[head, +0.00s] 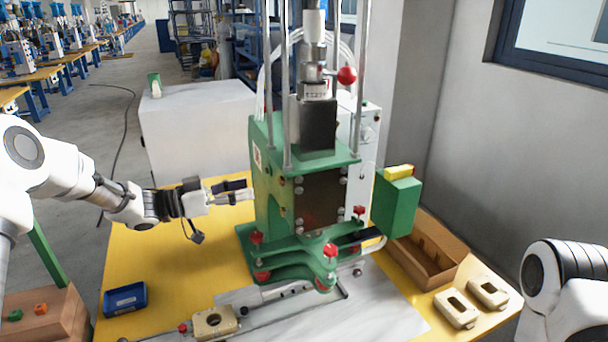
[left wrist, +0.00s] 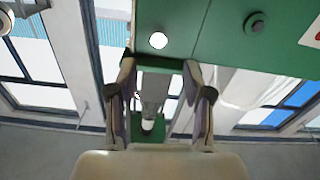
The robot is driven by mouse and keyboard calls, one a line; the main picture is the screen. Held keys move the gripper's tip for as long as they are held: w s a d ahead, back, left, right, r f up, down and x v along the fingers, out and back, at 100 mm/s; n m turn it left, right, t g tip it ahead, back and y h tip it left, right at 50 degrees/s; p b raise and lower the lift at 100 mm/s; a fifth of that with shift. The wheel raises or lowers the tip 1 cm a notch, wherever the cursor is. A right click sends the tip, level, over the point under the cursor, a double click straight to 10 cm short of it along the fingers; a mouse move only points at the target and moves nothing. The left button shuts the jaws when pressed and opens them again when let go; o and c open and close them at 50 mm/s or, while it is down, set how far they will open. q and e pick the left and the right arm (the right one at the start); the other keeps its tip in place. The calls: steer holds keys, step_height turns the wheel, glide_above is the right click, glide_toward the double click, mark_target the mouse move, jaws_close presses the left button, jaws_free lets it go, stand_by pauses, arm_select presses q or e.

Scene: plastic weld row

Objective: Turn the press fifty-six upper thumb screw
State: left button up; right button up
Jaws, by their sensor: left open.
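The green press (head: 266,185) stands on the yellow table in the head view, with a dark front panel and several red knobs. My left gripper (head: 243,191) is open beside the press's left side, its fingers pointing at it. In the left wrist view the open fingers (left wrist: 159,75) frame a pale cylinder with a dark ring (left wrist: 148,122); I cannot tell if it is a thumb screw. A dark round knob (left wrist: 256,22) sits on the green panel, outside the fingers. I cannot tell which part is the upper thumb screw. My right gripper is not in view.
A red ball knob (head: 347,75) sits high on the press. A blue tray (head: 125,298) lies at the table's front left. A brown open box (head: 424,262) and two beige blocks (head: 472,299) stand at the right. A green side box (head: 396,204) hangs on the press's right.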

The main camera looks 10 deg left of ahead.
mark_target(280, 181)
arm_select(q)
steer(key=p+x, duration=0.2)
steer(key=x, duration=0.6)
steer(key=shift+s+d+p, duration=0.1)
steer(key=shift+p, duration=0.25)
jaws_close()
